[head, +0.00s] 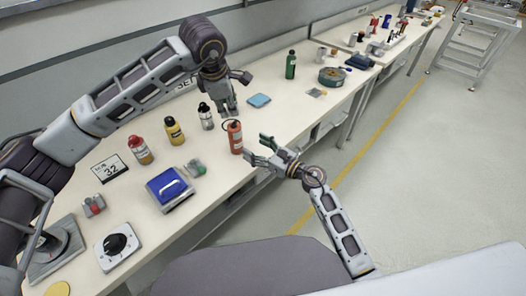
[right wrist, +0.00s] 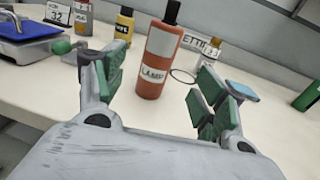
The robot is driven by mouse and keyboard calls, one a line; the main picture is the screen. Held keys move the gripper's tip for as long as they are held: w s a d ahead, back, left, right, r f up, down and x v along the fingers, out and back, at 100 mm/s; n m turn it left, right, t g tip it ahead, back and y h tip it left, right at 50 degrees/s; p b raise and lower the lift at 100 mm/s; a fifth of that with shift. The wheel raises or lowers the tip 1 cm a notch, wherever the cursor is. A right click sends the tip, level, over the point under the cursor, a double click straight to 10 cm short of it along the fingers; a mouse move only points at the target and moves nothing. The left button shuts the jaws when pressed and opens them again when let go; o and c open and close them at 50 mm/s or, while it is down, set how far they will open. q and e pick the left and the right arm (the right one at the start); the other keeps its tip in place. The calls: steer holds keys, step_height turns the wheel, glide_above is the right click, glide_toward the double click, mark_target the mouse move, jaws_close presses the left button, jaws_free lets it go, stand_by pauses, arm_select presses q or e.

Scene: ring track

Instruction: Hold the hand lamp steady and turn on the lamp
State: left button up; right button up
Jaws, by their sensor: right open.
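The hand lamp (head: 235,138) is an orange cylinder with a pale band, a label and a dark top. It stands upright near the table's front edge. My right gripper (head: 259,149) is open just to the right of the lamp. In the right wrist view the lamp (right wrist: 155,75) shows between the spread green-padded fingers, with no visible grip on it. My left gripper (head: 228,106) hangs over the table just behind the lamp, fingers downward; I cannot tell how far they are apart. No switch on the lamp can be made out.
A white-and-black bottle (head: 206,117), a yellow bottle (head: 174,131) and a red-capped bottle (head: 140,150) stand left of the lamp. A blue-topped device (head: 168,189) sits nearer.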

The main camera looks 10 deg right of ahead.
mark_target(241, 138)
steer(key=shift+x, duration=4.3)
steer(key=shift+c, duration=0.4)
